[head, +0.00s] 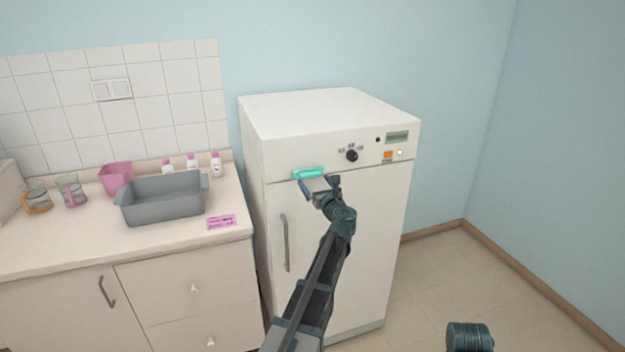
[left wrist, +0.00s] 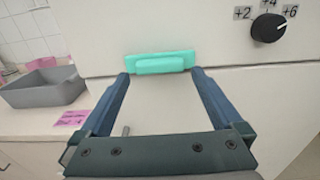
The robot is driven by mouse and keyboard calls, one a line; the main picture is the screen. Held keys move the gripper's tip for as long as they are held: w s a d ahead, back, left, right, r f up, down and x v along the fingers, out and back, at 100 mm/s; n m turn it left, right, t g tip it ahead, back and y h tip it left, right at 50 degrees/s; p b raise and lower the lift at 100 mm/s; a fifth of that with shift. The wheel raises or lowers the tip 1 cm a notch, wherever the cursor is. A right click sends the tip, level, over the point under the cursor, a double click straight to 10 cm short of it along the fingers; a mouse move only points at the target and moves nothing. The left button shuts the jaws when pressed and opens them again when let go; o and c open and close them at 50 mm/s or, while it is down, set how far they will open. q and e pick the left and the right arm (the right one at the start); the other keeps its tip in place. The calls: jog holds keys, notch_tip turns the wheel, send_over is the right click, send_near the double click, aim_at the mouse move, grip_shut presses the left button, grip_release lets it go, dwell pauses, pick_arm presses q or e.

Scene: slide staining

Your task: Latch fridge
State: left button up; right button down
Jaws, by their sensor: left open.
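The white fridge (head: 350,235) stands against the wall with its door shut. A turquoise latch (head: 308,173) sits at the top of the door, across the seam below the control panel. It also shows in the left wrist view (left wrist: 160,62), lying horizontally. My left gripper (head: 318,188) is open in front of the latch. In the left wrist view its two fingers (left wrist: 162,78) reach up to just below the latch, one near each end, with nothing between them. I cannot tell whether they touch it. My right gripper is not in view.
The fridge has a vertical door handle (head: 285,242) and a black dial (head: 351,156). A counter at the left holds a grey basin (head: 162,200), a pink container (head: 116,178), several bottles and glass beakers, and a pink card (head: 221,222). The floor right of the fridge is clear.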

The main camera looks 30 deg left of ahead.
aim_at(311, 176)
pick_arm(q)
jog(key=shift+x, duration=1.55)
jog(key=c, duration=1.1)
